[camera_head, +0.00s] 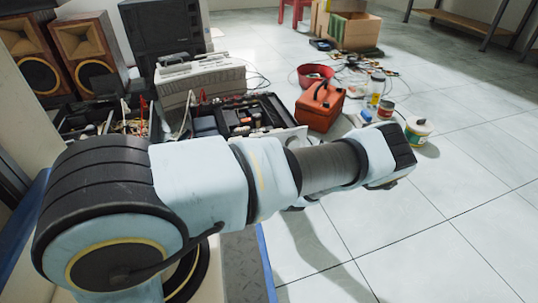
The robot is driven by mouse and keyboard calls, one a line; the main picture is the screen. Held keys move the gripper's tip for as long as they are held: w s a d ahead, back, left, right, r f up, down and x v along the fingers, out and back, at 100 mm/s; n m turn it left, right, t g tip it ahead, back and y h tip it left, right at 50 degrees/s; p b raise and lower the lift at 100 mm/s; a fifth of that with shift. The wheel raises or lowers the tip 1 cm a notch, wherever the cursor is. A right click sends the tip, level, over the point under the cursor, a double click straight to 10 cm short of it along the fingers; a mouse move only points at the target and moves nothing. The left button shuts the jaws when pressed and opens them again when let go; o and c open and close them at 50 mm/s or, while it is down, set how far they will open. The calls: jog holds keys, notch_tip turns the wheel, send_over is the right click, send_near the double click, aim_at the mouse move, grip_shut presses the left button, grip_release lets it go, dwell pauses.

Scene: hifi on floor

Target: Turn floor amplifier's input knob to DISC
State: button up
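I cannot pick out the floor amplifier with certainty, and no input knob or DISC marking is readable. A beige-grey boxy device (203,82) stands on the floor at upper left, partly behind an open black tool case; I cannot tell whether it is the amplifier. My arm reaches across the picture from lower left to the right, above the floor, and covers part of the area behind it. Its black far end is at right of centre, near the small cans. My gripper's fingers do not show, so whether they are open or shut is hidden.
Wooden speakers (88,52) and a black cabinet (165,38) stand at upper left. An open tool case (238,117), an orange box (320,106), a red basin (314,74) and cans (418,130) lie beyond my arm. The tiled floor at right is clear.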

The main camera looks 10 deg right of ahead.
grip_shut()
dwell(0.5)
